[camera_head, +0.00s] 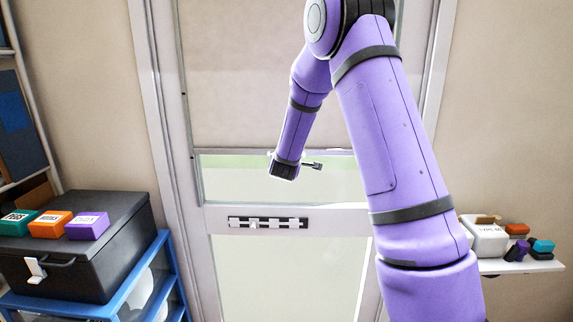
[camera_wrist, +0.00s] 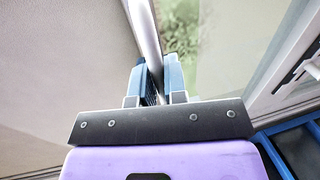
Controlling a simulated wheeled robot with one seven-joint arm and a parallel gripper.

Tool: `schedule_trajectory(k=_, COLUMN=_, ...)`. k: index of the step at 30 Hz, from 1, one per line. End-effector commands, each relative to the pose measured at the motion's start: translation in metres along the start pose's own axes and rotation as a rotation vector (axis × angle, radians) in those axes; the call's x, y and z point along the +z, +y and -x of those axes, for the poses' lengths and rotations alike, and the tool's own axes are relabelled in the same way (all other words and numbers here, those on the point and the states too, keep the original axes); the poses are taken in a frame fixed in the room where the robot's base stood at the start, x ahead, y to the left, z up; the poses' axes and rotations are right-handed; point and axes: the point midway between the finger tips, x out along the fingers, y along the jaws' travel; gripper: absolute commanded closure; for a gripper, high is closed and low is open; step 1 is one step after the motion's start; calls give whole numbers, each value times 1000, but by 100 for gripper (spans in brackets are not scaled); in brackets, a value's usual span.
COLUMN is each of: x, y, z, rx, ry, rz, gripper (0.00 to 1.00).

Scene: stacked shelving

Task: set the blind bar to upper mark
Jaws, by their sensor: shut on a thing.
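The blind (camera_head: 250,80) is a beige sheet hanging over the upper part of the door window. Its blind bar (camera_head: 338,152) runs along the lower edge, just above a strip of uncovered glass. In the wrist view the bar (camera_wrist: 143,28) is a pale rod running in between the blue finger pads. My gripper (camera_wrist: 154,82) is shut on the bar. In the head view my gripper (camera_head: 312,165) is small and partly hidden by my wrist, at the bar's height. I cannot make out the upper mark in either view.
At left, a black box (camera_head: 95,265) carries green, orange and purple boxes above a blue frame (camera_head: 175,270). At right, a small white shelf (camera_head: 510,267) holds a white carton (camera_head: 484,238) and several small items.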

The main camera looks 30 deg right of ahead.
Motion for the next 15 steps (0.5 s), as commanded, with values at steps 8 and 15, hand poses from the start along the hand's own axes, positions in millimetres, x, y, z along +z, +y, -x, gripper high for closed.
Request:
schedule_trajectory(k=8, x=-2, y=82, z=18, rx=13, ry=4, rz=-4, gripper=100)
schedule_trajectory(k=15, x=-2, y=145, z=31, rx=10, ry=5, rz=-4, gripper=100)
